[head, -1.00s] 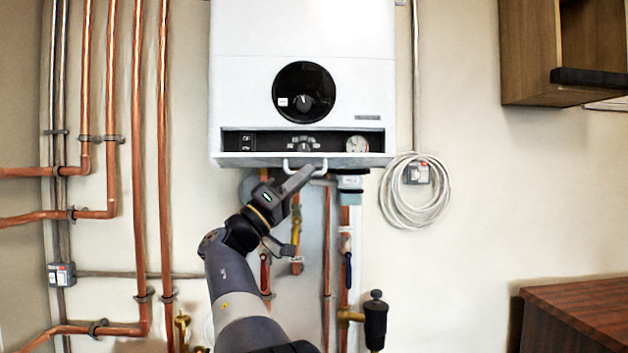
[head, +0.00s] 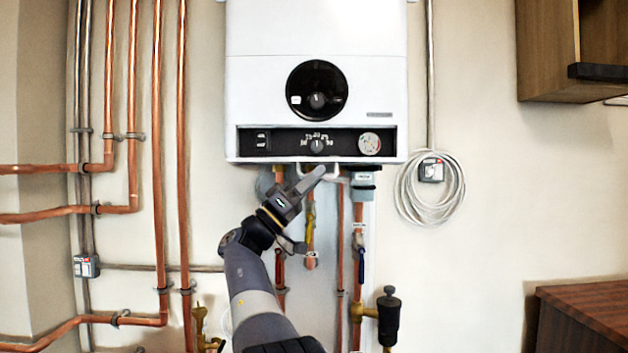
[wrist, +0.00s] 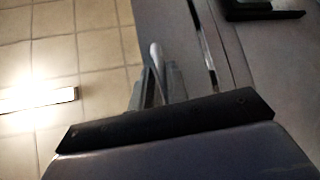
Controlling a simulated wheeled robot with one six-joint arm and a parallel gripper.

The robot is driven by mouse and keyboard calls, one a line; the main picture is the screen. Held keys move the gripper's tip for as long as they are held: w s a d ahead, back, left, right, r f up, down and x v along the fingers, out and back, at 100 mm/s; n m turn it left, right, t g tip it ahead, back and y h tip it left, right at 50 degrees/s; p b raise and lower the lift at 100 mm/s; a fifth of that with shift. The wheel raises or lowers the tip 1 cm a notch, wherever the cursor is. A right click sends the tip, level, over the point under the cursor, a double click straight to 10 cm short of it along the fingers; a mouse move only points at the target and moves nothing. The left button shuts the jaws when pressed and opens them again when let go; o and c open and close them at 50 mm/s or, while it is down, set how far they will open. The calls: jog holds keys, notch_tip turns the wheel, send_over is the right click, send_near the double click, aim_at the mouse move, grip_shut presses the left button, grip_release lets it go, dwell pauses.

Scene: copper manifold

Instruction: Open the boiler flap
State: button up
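The white boiler (head: 380,80) hangs on the wall in the head view. Its flap (head: 262,159) shows nearly edge-on as a thin strip along the bottom, below the exposed dark control panel (head: 280,141). A white U-shaped handle (head: 299,169) sits at the flap's lower edge. My gripper (head: 317,175) reaches up from below, its fingertips at the handle. In the wrist view, the grey fingers (wrist: 160,85) appear closed around the pale handle bar (wrist: 156,55). The fingers partly hide the handle in the head view.
Copper pipes (head: 157,150) run up the wall at left. More pipes and valves (head: 389,315) hang close under the boiler, around my arm. A coiled white cable (head: 430,195) hangs at right. A wooden cabinet (head: 545,50) and a counter (head: 585,300) stand farther right.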

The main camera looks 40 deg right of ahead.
jog(key=o, duration=0.3)
jog(key=p+v, duration=0.1)
jog(key=v, duration=1)
